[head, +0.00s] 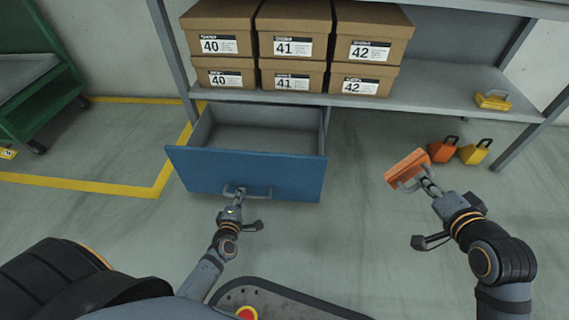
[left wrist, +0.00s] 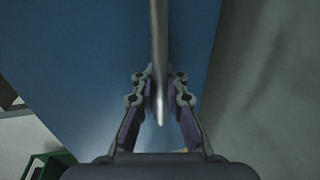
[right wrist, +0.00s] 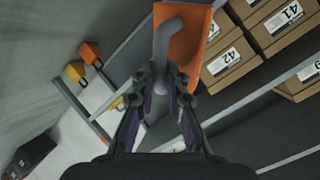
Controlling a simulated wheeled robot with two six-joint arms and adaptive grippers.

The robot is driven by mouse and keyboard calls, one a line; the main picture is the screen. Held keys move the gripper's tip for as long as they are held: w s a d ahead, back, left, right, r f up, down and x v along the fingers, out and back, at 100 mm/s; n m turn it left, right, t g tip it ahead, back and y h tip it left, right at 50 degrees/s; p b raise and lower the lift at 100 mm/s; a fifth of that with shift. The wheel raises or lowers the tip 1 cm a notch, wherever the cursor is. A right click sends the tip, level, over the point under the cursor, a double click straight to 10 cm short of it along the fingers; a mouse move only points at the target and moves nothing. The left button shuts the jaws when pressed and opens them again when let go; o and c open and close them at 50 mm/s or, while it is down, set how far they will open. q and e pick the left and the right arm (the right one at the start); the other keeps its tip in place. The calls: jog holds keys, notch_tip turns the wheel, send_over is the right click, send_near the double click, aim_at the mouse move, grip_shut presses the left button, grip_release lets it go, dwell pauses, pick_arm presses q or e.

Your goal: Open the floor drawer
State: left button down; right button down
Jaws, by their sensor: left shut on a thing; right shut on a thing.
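The floor drawer (head: 246,176) has a blue front and a grey inside, and it is pulled out below the shelf. Its inside looks empty. My left gripper (head: 233,208) is shut on the grey drawer handle (head: 247,191); the handle bar also shows between the fingers in the left wrist view (left wrist: 159,60). My right gripper (head: 428,188) is shut on the grey handle of an orange block (head: 405,168), held up to the right of the drawer. The orange block also shows in the right wrist view (right wrist: 190,45).
A grey shelf (head: 440,97) above the drawer carries stacked shoe boxes (head: 290,47) and a yellow handled block (head: 493,100). Another orange block (head: 443,150) and a yellow block (head: 475,152) stand on the floor at right. A green cart (head: 40,75) is at left.

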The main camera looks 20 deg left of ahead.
dwell(0.3)
pick_arm(q)
jog(key=c, duration=1.4)
grip_release()
